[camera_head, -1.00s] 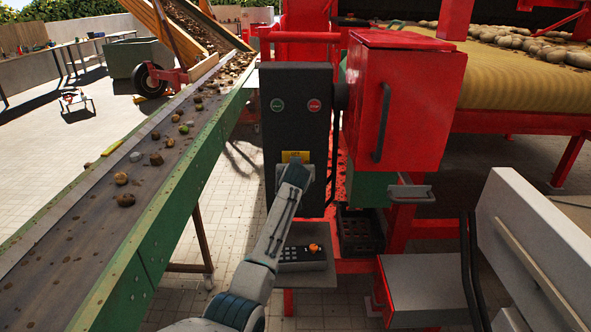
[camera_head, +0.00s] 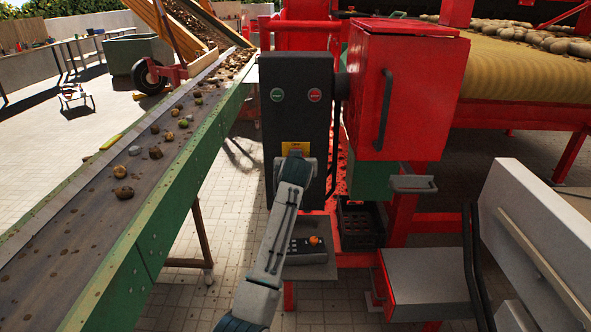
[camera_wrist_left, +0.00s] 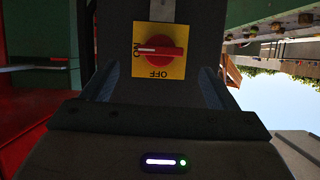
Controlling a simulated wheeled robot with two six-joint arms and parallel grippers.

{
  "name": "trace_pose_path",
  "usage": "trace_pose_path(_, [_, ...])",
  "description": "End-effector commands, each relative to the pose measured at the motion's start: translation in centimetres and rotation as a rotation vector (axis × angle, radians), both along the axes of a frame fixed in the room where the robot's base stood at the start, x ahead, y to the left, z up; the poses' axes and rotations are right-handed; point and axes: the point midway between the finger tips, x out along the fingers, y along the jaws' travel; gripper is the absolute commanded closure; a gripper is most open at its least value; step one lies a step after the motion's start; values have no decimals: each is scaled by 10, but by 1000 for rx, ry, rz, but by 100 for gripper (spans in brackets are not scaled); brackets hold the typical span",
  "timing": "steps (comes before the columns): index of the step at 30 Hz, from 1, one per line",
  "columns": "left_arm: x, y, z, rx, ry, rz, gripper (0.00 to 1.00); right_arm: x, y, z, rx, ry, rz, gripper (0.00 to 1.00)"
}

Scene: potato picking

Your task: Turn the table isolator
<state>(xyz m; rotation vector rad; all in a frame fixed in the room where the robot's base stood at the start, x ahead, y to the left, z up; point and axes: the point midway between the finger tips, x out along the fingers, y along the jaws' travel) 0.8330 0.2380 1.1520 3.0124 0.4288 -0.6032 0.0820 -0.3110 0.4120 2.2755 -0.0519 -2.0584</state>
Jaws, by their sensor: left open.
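The table isolator is a red rotary knob (camera_wrist_left: 165,51) on a yellow plate (camera_wrist_left: 145,68), centred high in the left wrist view. Its handle lies across the plate, with its white-marked end towards the ON lettering at left; OFF appears upside down below. In the head view the yellow plate (camera_head: 296,147) shows low on the black control box (camera_head: 297,110), above my left wrist. My left gripper (camera_wrist_left: 157,87) is open and empty, its fingers apart on either side of the knob in the wrist view. Contact cannot be told. My right gripper is out of view.
The black box also carries a green button (camera_head: 277,95) and a red button (camera_head: 314,95). A red cabinet (camera_head: 415,90) stands close at right. A conveyor (camera_head: 150,225) with potatoes runs along the left.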

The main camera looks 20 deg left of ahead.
Motion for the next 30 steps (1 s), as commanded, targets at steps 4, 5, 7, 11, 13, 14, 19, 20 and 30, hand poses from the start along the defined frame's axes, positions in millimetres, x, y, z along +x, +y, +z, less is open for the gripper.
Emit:
trace_pose_path(4, [-19, -6, 6, -1, -2, -1, 19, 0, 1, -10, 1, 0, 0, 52])
trace_pose_path(5, [-22, -7, 7, 0, 0, 0, 19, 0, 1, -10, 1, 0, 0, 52])
trace_pose_path(7, [-27, -8, 10, 0, 0, 0, 19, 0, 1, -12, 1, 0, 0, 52])
trace_pose_path(11, [-33, -9, 13, 0, 1, 0, 19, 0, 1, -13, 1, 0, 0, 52])
trace_pose_path(13, [-33, -9, 14, 1, 1, 0, 19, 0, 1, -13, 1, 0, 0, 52])
trace_pose_path(14, [-33, -10, 14, 1, 1, 1, 19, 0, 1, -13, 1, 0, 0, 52])
trace_pose_path(19, [-33, -9, 14, 1, 1, 1, 19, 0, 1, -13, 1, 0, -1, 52])
trace_pose_path(20, [-33, -9, 14, 1, 1, 1, 19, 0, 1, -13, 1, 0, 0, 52])
trace_pose_path(30, [-101, 13, -81, -9, 145, -2, 19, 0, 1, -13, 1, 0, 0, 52])
